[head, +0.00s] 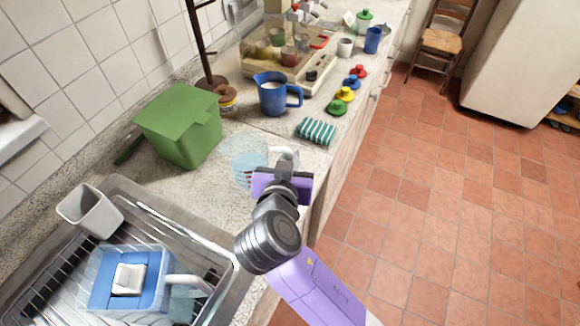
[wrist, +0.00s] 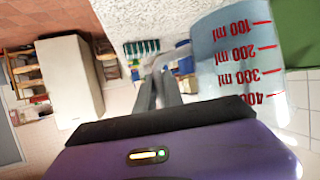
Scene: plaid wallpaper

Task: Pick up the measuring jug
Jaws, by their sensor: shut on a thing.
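The measuring jug (head: 245,155) is clear with red markings and stands out just left of my gripper (head: 283,158) in the head view. In the wrist view the jug (wrist: 238,50) fills the upper right, its red millilitre marks upside down in the picture. My gripper (wrist: 163,80) is shut on the jug's white handle, on the jug's right side in the head view. My wrist hides part of the handle. I cannot tell whether the jug's base touches the counter.
A green bin (head: 180,128) is close at left, and a blue jug (head: 272,95) stands behind. The tiled floor (head: 440,210) at right is open.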

